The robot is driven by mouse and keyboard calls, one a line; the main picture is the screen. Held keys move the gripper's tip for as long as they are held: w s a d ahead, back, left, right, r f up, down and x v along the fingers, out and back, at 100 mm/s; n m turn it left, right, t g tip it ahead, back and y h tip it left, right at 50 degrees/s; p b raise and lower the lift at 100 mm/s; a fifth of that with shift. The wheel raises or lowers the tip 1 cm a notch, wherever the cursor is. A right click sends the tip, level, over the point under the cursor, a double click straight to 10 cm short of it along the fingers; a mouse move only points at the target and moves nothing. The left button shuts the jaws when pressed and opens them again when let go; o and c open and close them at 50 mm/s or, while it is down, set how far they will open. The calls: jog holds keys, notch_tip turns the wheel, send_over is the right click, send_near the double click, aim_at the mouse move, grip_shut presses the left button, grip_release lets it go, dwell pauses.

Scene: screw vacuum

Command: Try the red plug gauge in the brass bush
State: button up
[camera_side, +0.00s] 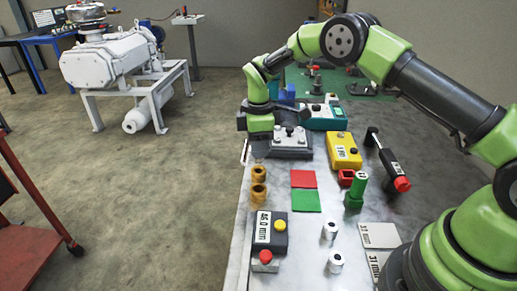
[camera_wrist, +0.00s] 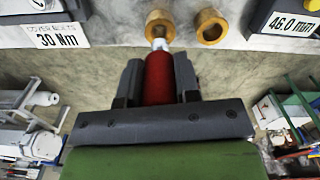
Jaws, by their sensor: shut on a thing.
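In the wrist view my gripper (camera_wrist: 157,68) is shut on the red plug gauge (camera_wrist: 158,80), holding it by its red handle. Its short silver tip overlaps the near rim of one brass bush (camera_wrist: 158,18) in the picture; whether they touch I cannot tell. A second brass bush (camera_wrist: 211,27) stands to the right. In the side view my gripper (camera_side: 243,120) is raised near the table's left edge, beyond the two bushes, the farther (camera_side: 259,173) and the nearer (camera_side: 258,194). I cannot make out the gauge there.
A box marked 46.0 mm (camera_side: 268,232) stands in front of the bushes. Red (camera_side: 303,178) and green (camera_side: 306,201) squares lie right of them. A green gauge (camera_side: 354,192), a red holder (camera_side: 345,177) and a yellow box (camera_side: 344,152) are farther right. A grey fixture (camera_side: 284,146) stands behind.

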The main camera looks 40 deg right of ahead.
jog(key=shift+r, duration=1.7)
